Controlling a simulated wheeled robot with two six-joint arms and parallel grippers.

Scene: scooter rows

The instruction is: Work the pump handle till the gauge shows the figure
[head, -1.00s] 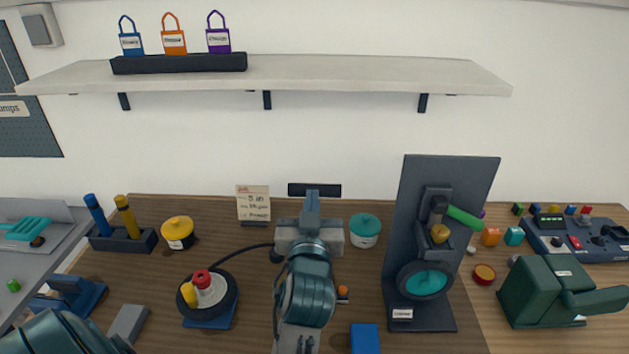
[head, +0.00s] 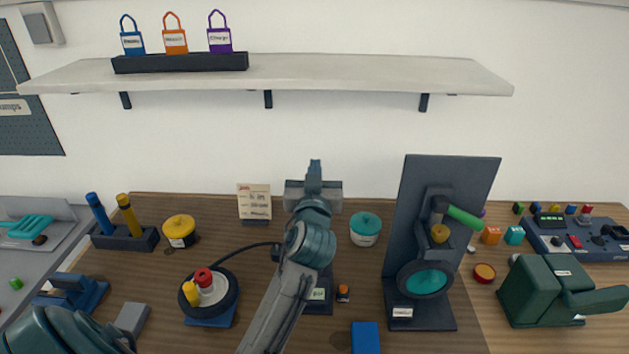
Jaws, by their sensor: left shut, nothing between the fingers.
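My left gripper (head: 314,167) is shut and empty, above the middle of the bench, pointing away from me. The pump (head: 319,302) stands behind and below my left arm, which covers most of it. A small pale green display, seemingly its gauge (head: 318,294), shows beside my forearm; its figure is too small to read. The dark pump handle is hidden behind the gripper, so I cannot tell whether they touch. A black hose (head: 243,247) runs from the small wheel (head: 209,294) towards the pump. A written card (head: 254,202) stands at the back. My right gripper is out of view.
A dark upright stand (head: 444,185) with a teal-hubbed wheel is right of the pump. A teal-lidded tub (head: 365,229) and a small orange-topped piece (head: 343,293) are close by. A blue block (head: 365,337) lies in front. A shelf (head: 300,72) spans the wall above.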

